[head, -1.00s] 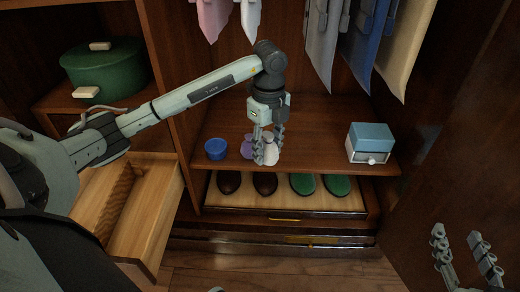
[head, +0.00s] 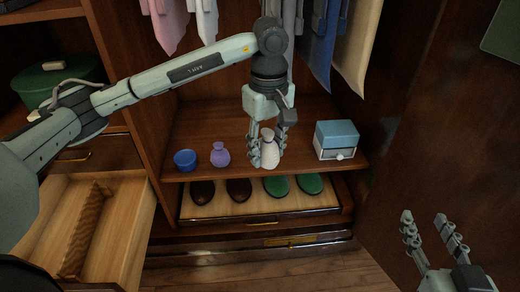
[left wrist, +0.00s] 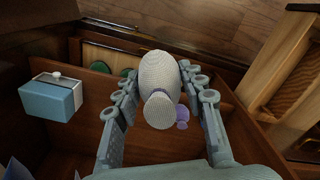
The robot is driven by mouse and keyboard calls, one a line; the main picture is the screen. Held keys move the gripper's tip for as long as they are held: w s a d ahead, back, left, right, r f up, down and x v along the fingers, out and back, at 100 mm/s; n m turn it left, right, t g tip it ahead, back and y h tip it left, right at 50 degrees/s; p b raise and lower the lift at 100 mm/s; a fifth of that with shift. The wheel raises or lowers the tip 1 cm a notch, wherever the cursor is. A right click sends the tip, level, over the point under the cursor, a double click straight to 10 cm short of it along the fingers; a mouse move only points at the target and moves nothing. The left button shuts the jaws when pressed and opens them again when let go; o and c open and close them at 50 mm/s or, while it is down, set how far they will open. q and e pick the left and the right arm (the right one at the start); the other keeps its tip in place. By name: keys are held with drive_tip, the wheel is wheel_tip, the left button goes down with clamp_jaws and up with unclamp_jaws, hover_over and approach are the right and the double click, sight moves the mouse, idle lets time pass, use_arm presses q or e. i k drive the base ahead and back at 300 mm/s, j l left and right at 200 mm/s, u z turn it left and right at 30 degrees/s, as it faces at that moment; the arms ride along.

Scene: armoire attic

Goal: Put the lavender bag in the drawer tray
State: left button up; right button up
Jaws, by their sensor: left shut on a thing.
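My left gripper (head: 268,153) is shut on a cream, pouch-shaped bag (head: 270,150), its fingers on both sides. It is in front of the wooden shelf; I cannot tell whether the bag touches it. In the left wrist view the cream bag (left wrist: 157,75) is between the fingers. A smaller purple bag (head: 220,155) stands on the shelf to the left of the gripper, apart from it. An open wooden drawer (head: 137,215) with a brown divider is at lower left. My right gripper (head: 433,232) is open and empty at lower right.
A blue bowl (head: 185,160) stands left of the purple bag. A blue-and-white box (head: 336,140) is at the shelf's right. Below, a tray (head: 255,210) holds brown and green shoes. Clothes hang above. A green pot (head: 55,82) stands at upper left.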

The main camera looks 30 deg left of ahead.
sight(55, 257)
drive_tip(key=k+j, duration=0.15)
drive_tip(key=j, duration=0.15)
drive_tip(key=j+u, duration=0.15)
drive_tip(key=u, duration=0.25)
drive_tip(key=k+j+u, duration=0.1)
drive_tip(key=u, duration=0.3)
drive_tip(key=j+u, duration=0.1)
drive_tip(key=u, duration=0.3)
